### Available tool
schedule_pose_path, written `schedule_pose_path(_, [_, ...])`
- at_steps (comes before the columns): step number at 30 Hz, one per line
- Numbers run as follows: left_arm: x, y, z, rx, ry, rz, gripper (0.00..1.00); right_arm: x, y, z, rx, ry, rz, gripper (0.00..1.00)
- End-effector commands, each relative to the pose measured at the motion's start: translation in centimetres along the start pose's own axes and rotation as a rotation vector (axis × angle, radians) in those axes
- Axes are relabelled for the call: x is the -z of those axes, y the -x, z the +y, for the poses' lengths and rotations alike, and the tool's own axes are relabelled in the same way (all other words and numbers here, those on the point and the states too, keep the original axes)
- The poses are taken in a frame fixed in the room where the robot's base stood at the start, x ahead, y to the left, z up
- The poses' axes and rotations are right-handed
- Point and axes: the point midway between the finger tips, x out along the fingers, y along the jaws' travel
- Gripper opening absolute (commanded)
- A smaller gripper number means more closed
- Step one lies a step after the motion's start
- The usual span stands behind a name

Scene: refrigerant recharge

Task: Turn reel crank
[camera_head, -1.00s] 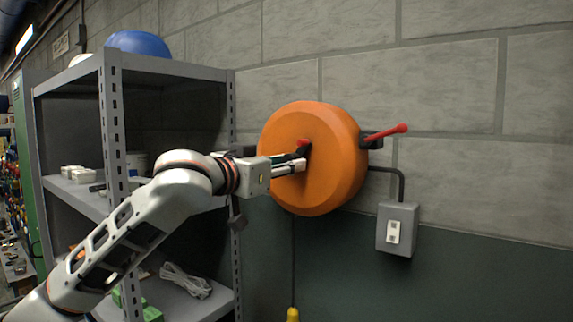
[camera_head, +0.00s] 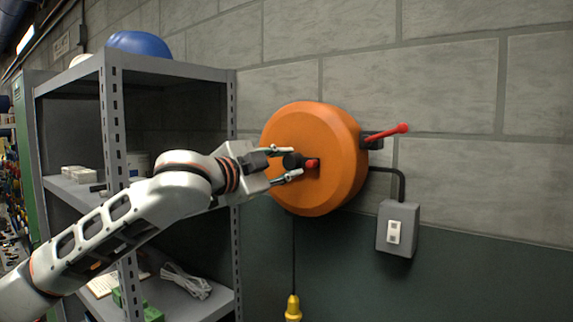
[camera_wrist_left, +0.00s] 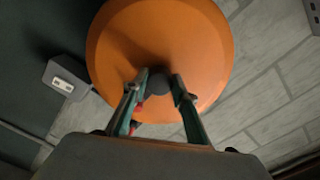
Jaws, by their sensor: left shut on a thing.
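The orange round reel (camera_head: 330,185) is mounted on the block wall. A short crank sits on its front face, with a dark knob (camera_head: 293,160) and a red end (camera_head: 312,163). My left gripper (camera_head: 287,163) reaches in from the left and is shut on the dark knob, one finger on each side. In the left wrist view the knob (camera_wrist_left: 158,80) sits between the two fingertips, in front of the reel (camera_wrist_left: 205,50). Part of the crank is hidden by the fingers. My right gripper is out of view.
A red-handled lever (camera_head: 390,132) sticks out at the reel's right. A grey switch box (camera_head: 397,230) is on the wall below right. A cord with a yellow plug (camera_head: 293,308) hangs under the reel. Metal shelving (camera_head: 113,150) stands close to my left arm.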

Motion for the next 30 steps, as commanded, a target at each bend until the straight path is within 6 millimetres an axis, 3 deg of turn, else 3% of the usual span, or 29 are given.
schedule_pose_path(30, [0.05, 0.0, -0.18, 0.0, -0.907, -0.002, 0.06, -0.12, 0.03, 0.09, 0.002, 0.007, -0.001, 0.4])
